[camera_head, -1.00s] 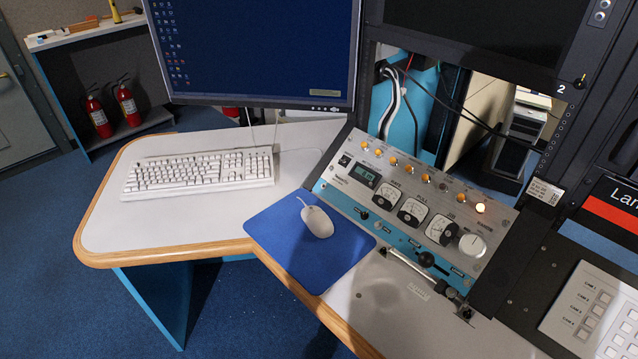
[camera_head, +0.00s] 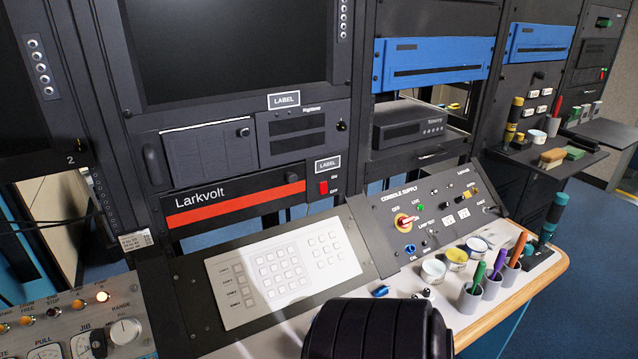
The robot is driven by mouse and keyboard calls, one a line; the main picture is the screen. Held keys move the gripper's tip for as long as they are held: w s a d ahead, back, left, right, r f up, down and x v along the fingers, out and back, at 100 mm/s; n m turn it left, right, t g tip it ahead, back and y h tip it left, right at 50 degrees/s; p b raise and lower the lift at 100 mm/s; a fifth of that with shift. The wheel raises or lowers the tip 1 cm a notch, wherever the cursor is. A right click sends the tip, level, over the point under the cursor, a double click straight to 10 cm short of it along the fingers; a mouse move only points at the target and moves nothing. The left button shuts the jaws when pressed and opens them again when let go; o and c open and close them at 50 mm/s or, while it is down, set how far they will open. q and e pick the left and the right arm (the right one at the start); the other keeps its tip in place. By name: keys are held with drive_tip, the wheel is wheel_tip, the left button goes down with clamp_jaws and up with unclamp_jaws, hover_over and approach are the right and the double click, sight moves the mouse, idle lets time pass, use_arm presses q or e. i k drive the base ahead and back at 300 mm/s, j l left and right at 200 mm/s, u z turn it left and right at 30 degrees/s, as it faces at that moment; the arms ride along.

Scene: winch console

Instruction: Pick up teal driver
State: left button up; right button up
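A teal and black tool that looks like the teal driver (camera_head: 556,208) stands near the right end of the console desk. A black rounded part at the bottom centre seems to be my own arm. Neither of my grippers is in view.
Cups with a green pen (camera_head: 478,275), a purple pen (camera_head: 498,262) and an orange pen (camera_head: 518,246) stand left of the tool. Paint-like tubs (camera_head: 456,257) sit behind them. The sloped console supply panel (camera_head: 425,215) rises behind. Blue floor (camera_head: 600,270) lies clear beyond the desk's wooden edge.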

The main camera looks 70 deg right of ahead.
sight(558, 205)
drive_tip(key=z, duration=3.7)
drive_tip(key=u, duration=0.25)
drive_tip(key=i+l+u, duration=0.1)
drive_tip(key=u, duration=0.35)
drive_tip(key=i+l+u, duration=0.1)
drive_tip(key=l+u, duration=0.45)
drive_tip(key=u, duration=0.35)
drive_tip(key=l+u, duration=0.4)
drive_tip(key=i+j, duration=0.05)
drive_tip(key=j, duration=0.05)
